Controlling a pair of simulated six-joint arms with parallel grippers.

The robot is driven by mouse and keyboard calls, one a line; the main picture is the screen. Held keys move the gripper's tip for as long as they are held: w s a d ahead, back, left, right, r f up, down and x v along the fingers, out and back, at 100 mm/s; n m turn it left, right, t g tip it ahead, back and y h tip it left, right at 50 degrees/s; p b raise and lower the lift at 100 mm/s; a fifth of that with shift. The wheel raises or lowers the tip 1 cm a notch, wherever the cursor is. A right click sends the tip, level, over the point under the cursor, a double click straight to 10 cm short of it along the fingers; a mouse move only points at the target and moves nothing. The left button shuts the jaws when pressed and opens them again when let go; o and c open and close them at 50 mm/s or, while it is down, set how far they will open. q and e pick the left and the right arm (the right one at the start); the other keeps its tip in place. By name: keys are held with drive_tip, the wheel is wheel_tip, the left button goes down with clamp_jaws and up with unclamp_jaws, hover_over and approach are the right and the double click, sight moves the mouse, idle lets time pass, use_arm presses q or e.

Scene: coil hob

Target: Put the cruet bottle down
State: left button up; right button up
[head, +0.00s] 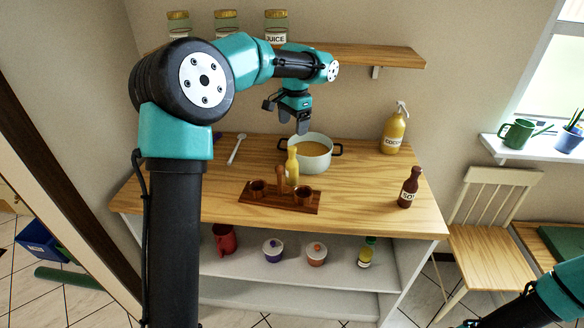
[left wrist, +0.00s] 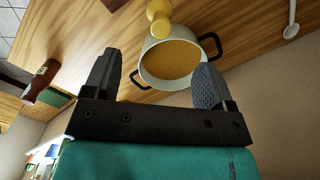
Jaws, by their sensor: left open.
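The cruet bottle (head: 292,167) is yellow and stands upright at the wooden cruet stand (head: 310,208), just in front of the pot. Its foot is partly hidden behind the stand's other pieces, so I cannot tell exactly how it sits. In the left wrist view the cruet bottle (left wrist: 158,14) shows at the top edge, beyond the fingertips. My left gripper (head: 302,126) is open and empty, above the back of the pot and apart from the bottle. Its two fingers (left wrist: 155,72) show spread with nothing between them. My right arm comes in at the lower right; its gripper is out of the picture.
A pot of yellow soup (head: 314,152) stands behind the bottle. Brown cups (head: 303,195) and a wooden shaker are on the stand. A white spoon (head: 237,149) lies left. A shelf (head: 375,55) runs above.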

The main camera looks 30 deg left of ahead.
sight(292, 168)
use_arm(q)
drive_tip(key=d+f+m+y, duration=1.1)
drive_tip(key=d+m+y, duration=0.2)
drive_tip(key=d, duration=0.2)
drive_tip(key=shift+d+t, duration=0.3)
drive_tip(key=x, duration=1.2)
drive_tip(key=shift+a, duration=0.15)
drive_tip(key=shift+a, duration=0.1)
drive_tip(key=x, duration=0.5)
